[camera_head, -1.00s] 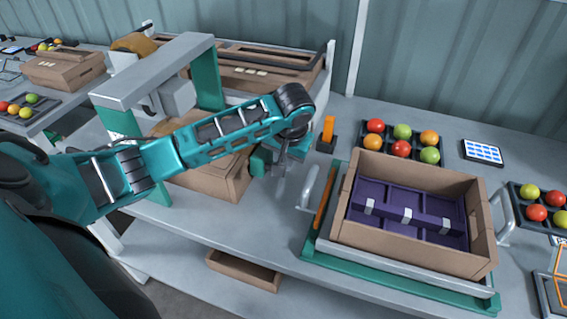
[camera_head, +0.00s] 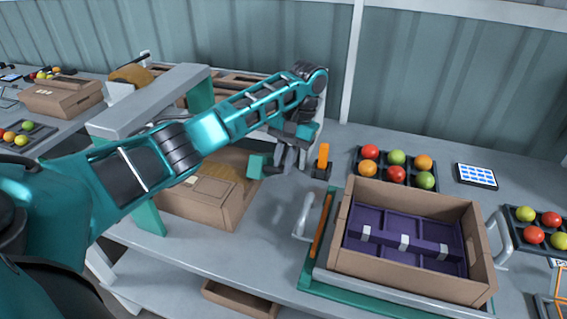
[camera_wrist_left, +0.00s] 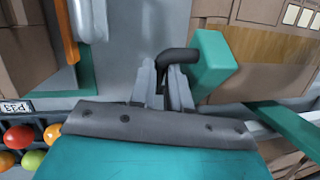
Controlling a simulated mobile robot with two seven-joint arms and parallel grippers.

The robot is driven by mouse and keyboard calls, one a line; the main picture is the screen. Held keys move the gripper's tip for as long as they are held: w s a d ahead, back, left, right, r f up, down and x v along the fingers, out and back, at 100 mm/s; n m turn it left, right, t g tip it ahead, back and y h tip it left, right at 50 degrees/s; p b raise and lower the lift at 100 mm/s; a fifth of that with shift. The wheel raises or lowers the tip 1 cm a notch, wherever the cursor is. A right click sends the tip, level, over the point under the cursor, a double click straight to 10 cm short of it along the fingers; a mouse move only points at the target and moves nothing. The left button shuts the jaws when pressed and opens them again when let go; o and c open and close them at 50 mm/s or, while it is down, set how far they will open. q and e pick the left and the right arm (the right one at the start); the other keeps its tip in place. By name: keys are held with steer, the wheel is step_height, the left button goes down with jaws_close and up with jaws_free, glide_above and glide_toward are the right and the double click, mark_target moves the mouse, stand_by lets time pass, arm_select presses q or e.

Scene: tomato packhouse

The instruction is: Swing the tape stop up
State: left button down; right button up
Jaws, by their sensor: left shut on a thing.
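The tape stop shows as a green block (camera_head: 257,166) beside the carton under the taping arch. In the left wrist view the green block (camera_wrist_left: 212,62) has a bent black bar (camera_wrist_left: 178,54) coming off it. My left gripper (camera_head: 281,165) is right of the block in the head view. In the left wrist view its fingers (camera_wrist_left: 164,78) are closed around the black bar, close beside the block. The bar's pivot is hidden. My right gripper is in neither view.
A taped carton (camera_head: 208,203) stands under the grey arch (camera_head: 150,102), left of the gripper. An orange post (camera_head: 322,158) stands close on the right. Further right are an open carton (camera_head: 395,279) with a purple insert and a tomato tray (camera_head: 440,188).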

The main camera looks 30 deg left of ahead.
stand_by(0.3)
arm_select(q)
steer(key=c, duration=1.1)
jaws_free()
steer(key=v, duration=1.3)
steer(key=shift+w, duration=0.1)
